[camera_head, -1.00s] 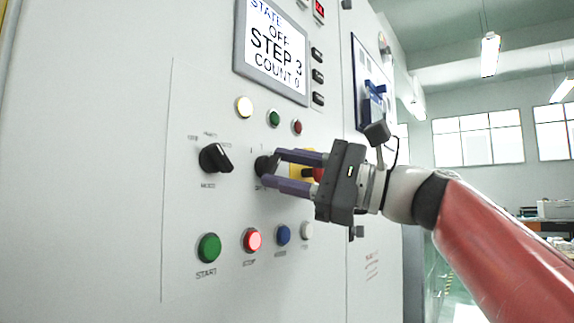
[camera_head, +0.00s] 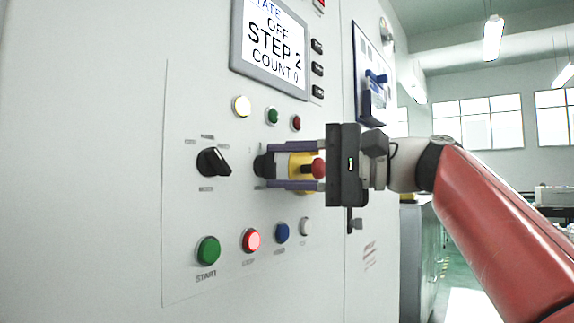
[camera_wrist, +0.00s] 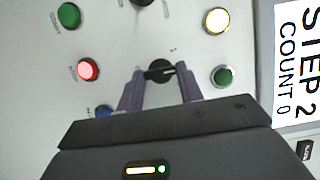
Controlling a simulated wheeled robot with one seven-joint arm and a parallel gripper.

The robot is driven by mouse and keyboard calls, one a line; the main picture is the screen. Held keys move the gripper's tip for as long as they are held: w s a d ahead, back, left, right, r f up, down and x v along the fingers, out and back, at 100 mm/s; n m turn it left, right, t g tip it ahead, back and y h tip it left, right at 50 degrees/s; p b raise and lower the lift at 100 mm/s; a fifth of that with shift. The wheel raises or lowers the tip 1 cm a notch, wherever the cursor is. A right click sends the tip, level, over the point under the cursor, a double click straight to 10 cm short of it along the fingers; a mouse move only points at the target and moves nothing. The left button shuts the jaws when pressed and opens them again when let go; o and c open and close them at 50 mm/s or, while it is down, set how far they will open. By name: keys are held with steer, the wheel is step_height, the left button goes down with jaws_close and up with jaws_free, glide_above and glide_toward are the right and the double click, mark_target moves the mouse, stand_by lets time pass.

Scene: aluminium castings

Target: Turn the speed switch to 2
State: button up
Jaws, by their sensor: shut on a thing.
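The black speed switch (camera_head: 264,167) is a round knob on the grey panel, partly hidden behind my fingers in the head view. It also shows in the wrist view (camera_wrist: 160,72), its grip bar lying nearly level between my fingers. My gripper (camera_head: 275,167) is shut on the switch, one purple finger above and one below in the head view. In the wrist view my gripper (camera_wrist: 158,80) has a finger on each side of the knob. The display (camera_head: 272,45) reads OFF, STEP 2, COUNT 0.
The mode switch (camera_head: 213,162) is left of the speed switch. A red emergency button on a yellow base (camera_head: 318,168) lies close behind my fingers. Start (camera_head: 208,250), stop (camera_head: 251,240) and blue (camera_head: 282,233) buttons are below. Lamps (camera_head: 242,106) are above.

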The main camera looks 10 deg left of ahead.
steer(key=shift+f, duration=0.1)
stand_by(0.3)
steer(key=o, duration=1)
steer(key=d, duration=0.7)
steer(key=shift+d, duration=0.4)
